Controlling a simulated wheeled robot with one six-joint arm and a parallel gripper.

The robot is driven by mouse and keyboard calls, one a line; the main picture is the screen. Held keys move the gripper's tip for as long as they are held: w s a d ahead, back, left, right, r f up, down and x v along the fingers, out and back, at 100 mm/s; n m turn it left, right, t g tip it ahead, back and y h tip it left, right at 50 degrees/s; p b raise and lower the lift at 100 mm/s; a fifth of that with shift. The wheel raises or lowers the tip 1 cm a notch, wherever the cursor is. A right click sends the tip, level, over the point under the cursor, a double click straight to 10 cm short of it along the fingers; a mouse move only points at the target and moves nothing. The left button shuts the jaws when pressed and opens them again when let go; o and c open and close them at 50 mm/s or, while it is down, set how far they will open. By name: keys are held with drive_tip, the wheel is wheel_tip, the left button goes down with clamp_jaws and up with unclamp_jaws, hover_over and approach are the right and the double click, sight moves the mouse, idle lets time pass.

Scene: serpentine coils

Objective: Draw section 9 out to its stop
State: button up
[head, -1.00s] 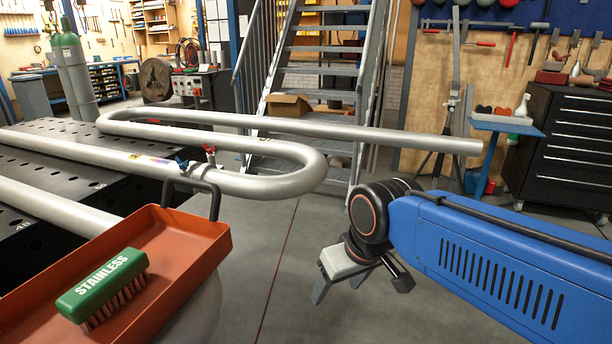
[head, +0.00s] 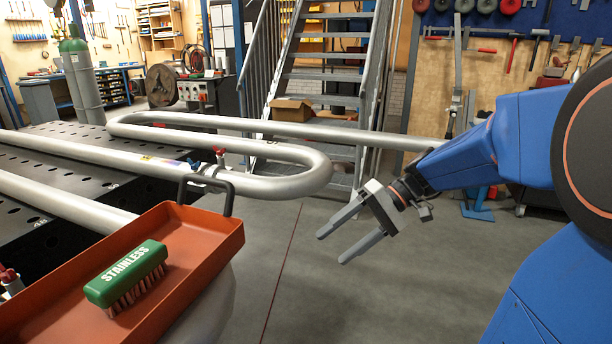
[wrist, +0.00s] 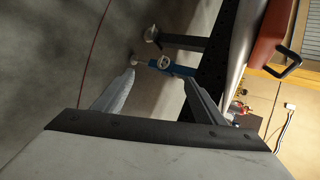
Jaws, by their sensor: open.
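A grey serpentine pipe coil (head: 80,150) lies over a black perforated table (head: 60,222) and bends back on itself beyond the table's right edge. I cannot read a number 9 on any part, so I cannot tell which part is section 9. My gripper (head: 331,248) is open and empty over the grey floor, in front of and lower in the picture than the coil's right bend. Its two fingers point down and left. In the wrist view the open fingers (wrist: 160,76) show the floor and a blue fitting (wrist: 176,68) between and beyond them.
An orange tray (head: 215,255) with a black handle holds a green "STAINLESS" brush (head: 127,274) at the lower left. Metal stairs (head: 322,72) stand behind the coil. The floor between tray and arm is clear.

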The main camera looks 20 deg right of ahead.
drive_tip(key=w+d+r+t+y, duration=0.2)
drive_tip(key=w+d+r+y, duration=0.15)
drive_tip(key=w+d, duration=0.35)
drive_tip(key=w+d+r+t+y, duration=0.25)
drive_tip(key=w+d+y, duration=0.3)
drive_tip(key=w, duration=0.35)
drive_tip(key=h, duration=0.1)
approach(306, 175)
drive_tip(key=w+a, duration=0.2)
drive_tip(key=a, duration=0.1)
drive_tip(key=w+a, duration=0.2)
drive_tip(key=w+a+f, duration=0.1)
drive_tip(key=w+a, duration=0.2)
drive_tip(key=shift+a, duration=0.3)
clamp_jaws()
